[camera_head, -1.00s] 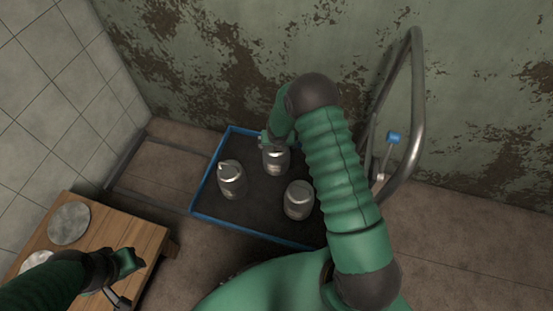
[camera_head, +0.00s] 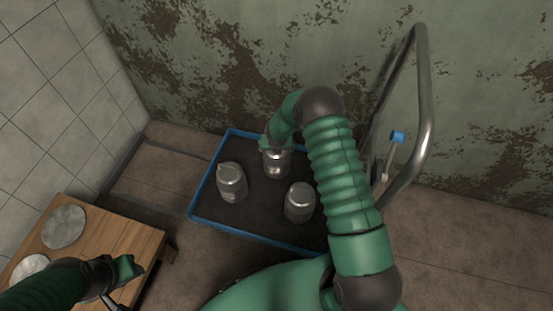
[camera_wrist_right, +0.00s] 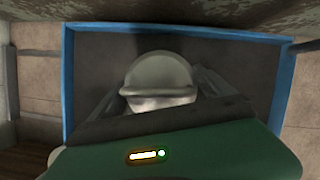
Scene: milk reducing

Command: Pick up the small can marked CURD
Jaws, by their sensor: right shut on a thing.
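Three grey metal cans stand in a blue-rimmed tray (camera_head: 222,228). The back can (camera_head: 276,165) is partly covered by my right gripper (camera_head: 273,148), which is shut on it from above. In the right wrist view the domed lid of this can (camera_wrist_right: 158,72) shows between the fingers of the right gripper (camera_wrist_right: 160,102). The left can (camera_head: 232,184) and the front can (camera_head: 299,203) stand free. I cannot read a CURD marking on any can. My left gripper (camera_head: 128,270) is over the wooden table at lower left, its fingers unclear.
The wooden table (camera_head: 120,240) at lower left bears two round grey discs, one of them a full disc (camera_head: 64,227). A bent metal tube handle (camera_head: 427,100) with a blue knob (camera_head: 397,136) rises right of my right arm. A stained wall (camera_head: 230,60) stands behind the tray.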

